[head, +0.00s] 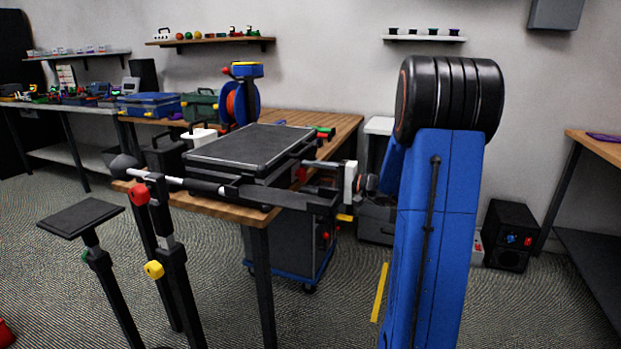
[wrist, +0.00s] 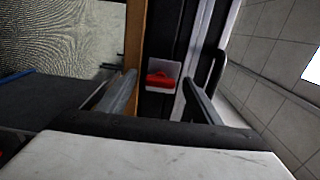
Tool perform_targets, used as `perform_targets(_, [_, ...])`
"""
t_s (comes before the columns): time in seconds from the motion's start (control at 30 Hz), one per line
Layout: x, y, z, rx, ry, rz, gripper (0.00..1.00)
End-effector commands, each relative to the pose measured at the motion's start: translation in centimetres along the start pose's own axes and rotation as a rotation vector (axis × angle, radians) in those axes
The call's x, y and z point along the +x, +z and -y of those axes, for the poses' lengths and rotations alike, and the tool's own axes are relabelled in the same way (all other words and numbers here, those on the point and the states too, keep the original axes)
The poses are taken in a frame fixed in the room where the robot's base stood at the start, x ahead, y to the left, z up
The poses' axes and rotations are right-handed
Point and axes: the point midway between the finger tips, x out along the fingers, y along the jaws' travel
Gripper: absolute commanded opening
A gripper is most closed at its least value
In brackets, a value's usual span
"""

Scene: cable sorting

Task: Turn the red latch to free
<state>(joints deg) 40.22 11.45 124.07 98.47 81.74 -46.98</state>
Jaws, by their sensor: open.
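The red latch (wrist: 160,79) sits in a pale square recess on a dark surface in the wrist view. It lies between the two fingers of my gripper (wrist: 159,77), seen beyond the fingertips. The fingers are apart, with nothing held. In the head view my gripper (head: 314,178) is at the right side of the black case (head: 250,146). A small red part (head: 301,174) shows beside the fingers there; it looks like the latch, partly hidden. I cannot tell whether the fingers touch it, and its turn angle is unclear.
The case rests on a wooden table (head: 337,127). A dark bar (head: 275,196) runs along the case's near side. A black stand (head: 172,262) with red and yellow knobs is in front. A blue cable reel (head: 240,102) stands behind.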

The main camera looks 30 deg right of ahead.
Motion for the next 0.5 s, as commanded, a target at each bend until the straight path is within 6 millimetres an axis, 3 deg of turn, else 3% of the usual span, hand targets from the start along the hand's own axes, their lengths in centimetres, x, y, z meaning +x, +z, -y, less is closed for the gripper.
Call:
perform_targets(0.17, [-1.8, -0.1, 0.0, 0.000, 0.001, -0.003, 0.59])
perform_targets(0.5, [-7.4, -0.1, 0.0, 0.001, 0.000, -0.004, 0.59])
